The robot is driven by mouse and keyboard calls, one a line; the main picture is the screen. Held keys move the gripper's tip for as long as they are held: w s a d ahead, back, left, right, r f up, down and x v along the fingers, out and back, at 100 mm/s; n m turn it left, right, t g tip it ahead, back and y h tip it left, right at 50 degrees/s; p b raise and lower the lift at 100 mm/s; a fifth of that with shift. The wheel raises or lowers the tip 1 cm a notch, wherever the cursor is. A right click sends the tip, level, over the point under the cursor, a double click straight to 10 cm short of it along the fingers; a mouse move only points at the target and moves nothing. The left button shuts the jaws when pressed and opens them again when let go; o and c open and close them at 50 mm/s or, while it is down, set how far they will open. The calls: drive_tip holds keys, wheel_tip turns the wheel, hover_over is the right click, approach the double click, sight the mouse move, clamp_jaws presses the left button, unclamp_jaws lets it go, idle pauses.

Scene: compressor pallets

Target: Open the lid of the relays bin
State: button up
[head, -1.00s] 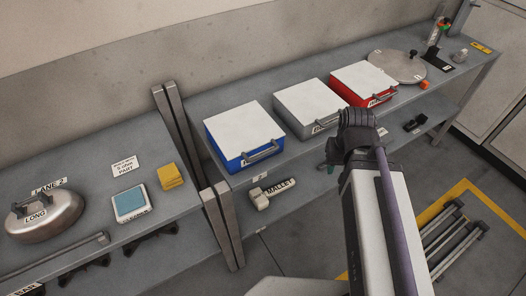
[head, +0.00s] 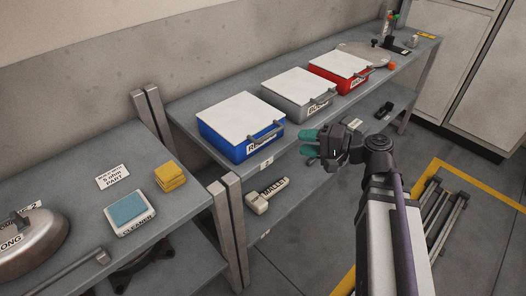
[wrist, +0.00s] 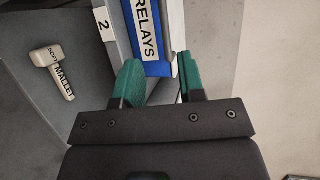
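The relays bin (head: 240,128) is a blue box with a white lid (head: 241,112), which is closed, and a grey front handle (head: 266,133). It stands at the left of the upper shelf. In the wrist view its blue front (wrist: 150,68) and RELAYS label (wrist: 147,35) show ahead of the fingers. My gripper (head: 309,143) has teal fingers and is in front of the shelf, right of the bin and apart from it. In the wrist view the fingers (wrist: 160,80) are spread with nothing between them.
A grey bin (head: 299,95) and a red bin (head: 340,72) stand right of the relays bin. A mallet (head: 266,197) lies on the lower shelf. Steel posts (head: 233,230) stand left of it.

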sight(273, 134)
drive_tip(key=x, duration=0.3)
drive_tip(key=b+x, duration=0.1)
drive_tip(key=x, duration=0.3)
drive_tip(key=w+b+x, duration=0.1)
drive_tip(key=x, duration=0.2)
drive_tip(key=shift+w+a+r, duration=0.1)
drive_tip(key=shift+w+r, duration=0.1)
drive_tip(key=shift+w, duration=0.05)
clamp_jaws()
